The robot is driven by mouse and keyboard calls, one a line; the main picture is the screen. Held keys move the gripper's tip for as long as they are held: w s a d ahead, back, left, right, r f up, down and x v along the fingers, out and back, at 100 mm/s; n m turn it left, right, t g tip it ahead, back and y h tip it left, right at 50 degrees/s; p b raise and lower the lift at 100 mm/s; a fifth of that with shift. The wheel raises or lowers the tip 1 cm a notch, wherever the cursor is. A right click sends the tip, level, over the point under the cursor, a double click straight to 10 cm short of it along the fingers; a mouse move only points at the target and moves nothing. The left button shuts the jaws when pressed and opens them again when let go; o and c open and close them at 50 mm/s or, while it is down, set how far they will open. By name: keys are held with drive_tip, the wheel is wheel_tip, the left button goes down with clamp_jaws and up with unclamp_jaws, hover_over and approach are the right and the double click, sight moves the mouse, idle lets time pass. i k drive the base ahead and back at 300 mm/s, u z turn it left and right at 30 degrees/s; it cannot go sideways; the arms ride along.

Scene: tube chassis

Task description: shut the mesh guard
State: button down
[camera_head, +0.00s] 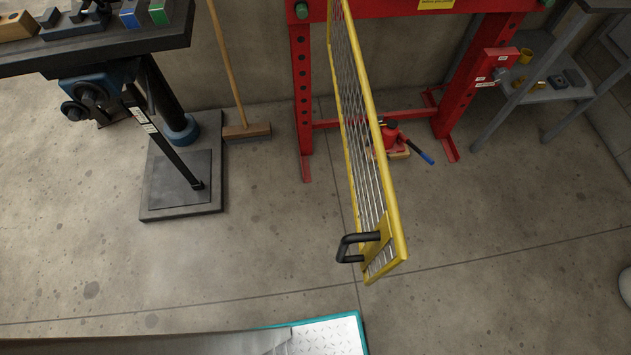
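The mesh guard (383,150) is a tall panel with a yellow frame and silver wire mesh. It stands open, swung out from the red press frame (304,100) towards me, and I see it nearly edge-on. A black bar handle (345,247) sits on the left face of its near end, on a yellow plate. The guard's hinged side runs up past the top edge of the picture, so the hinge is hidden. My gripper is not in view, and nothing visible touches the handle.
A red bottle jack (391,134) with a blue-tipped lever stands behind the guard. A broom (247,131) leans at the wall. A dark machine stand (180,180) with a worktop is at left, a grey shelf (550,92) at right. The floor around the guard's near end is clear.

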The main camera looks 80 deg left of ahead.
sight(377, 239)
drive_tip(key=k, duration=0.95)
drive_tip(key=u, duration=1.7)
